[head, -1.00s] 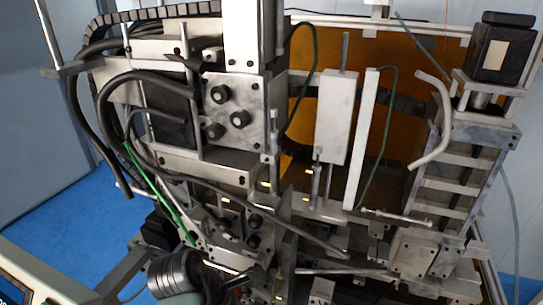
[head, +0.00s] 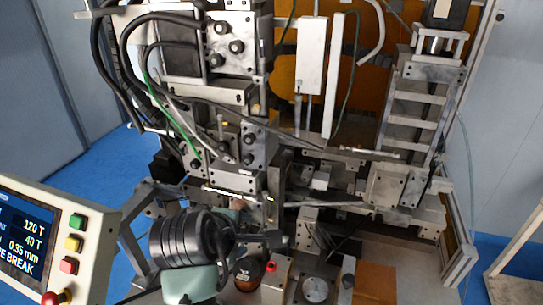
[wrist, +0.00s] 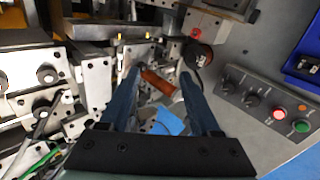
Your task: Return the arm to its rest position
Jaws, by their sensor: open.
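My gripper (wrist: 160,72) is open in the wrist view, its two dark blue fingers spread apart. A copper-brown cylinder (wrist: 158,82) shows in the gap between the fingers; I cannot tell how far beyond them it is. In the head view my arm, with a black ribbed joint and pale green link, is low left of centre in front of the winding machine (head: 230,100). My gripper's fingertips are hard to make out there.
A control screen (head: 25,240) with coloured buttons stands at the left. The wrist view shows a knob panel (wrist: 262,100) and a blue tray (wrist: 306,58) at the right. An orange-brown block (head: 375,285) is at the front. Machine parts crowd close to my arm.

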